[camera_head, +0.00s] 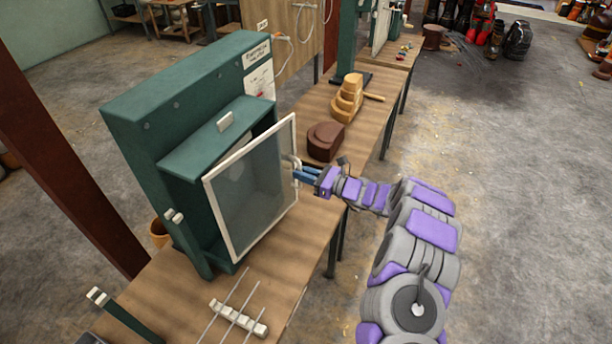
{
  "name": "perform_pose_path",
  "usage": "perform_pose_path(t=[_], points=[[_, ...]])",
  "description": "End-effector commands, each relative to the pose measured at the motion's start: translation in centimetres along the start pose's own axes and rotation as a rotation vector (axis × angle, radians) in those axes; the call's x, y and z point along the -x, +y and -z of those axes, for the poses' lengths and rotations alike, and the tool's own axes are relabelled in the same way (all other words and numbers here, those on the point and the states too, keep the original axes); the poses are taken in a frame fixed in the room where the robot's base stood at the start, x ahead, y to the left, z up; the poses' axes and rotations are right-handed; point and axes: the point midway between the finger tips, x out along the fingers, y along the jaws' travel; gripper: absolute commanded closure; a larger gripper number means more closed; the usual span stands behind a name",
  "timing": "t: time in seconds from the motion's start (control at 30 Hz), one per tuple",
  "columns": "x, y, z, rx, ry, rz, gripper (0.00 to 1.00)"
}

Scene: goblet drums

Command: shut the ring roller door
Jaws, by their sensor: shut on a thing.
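The ring roller (170,115) is a dark green cabinet-like machine on a wooden workbench. Its door (252,190) is a clear pane in a white frame. The door stands swung out from the machine's front, with a gap to the dark opening behind it. A small pale handle (289,159) sits at the door's right edge. My gripper (297,172) reaches in from the right and its blue fingers are shut on the handle. The fingertips and part of the handle overlap, so the exact grip is hard to see.
The workbench (317,235) holds a white rack with thin rods (238,318) in front. A dark red post (60,165) rises at left. The floor at right is open.

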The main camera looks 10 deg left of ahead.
Motion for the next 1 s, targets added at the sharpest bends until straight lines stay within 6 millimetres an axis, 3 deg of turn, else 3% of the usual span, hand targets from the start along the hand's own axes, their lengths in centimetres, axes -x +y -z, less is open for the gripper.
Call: perform_pose_path(t=[0.5,0.83,0.87,1.0], points=[[-6.2,-1.3,-0.1,0.003,-0.001,-0.097,1.0],[-7.4,-1.4,-0.5,0.006,-0.002,-0.09,1.0],[-7.5,-1.4,-0.5,0.007,-0.002,-0.09,0.83],[-7.5,-1.3,-0.4,0.006,0.0,-0.092,0.7]])
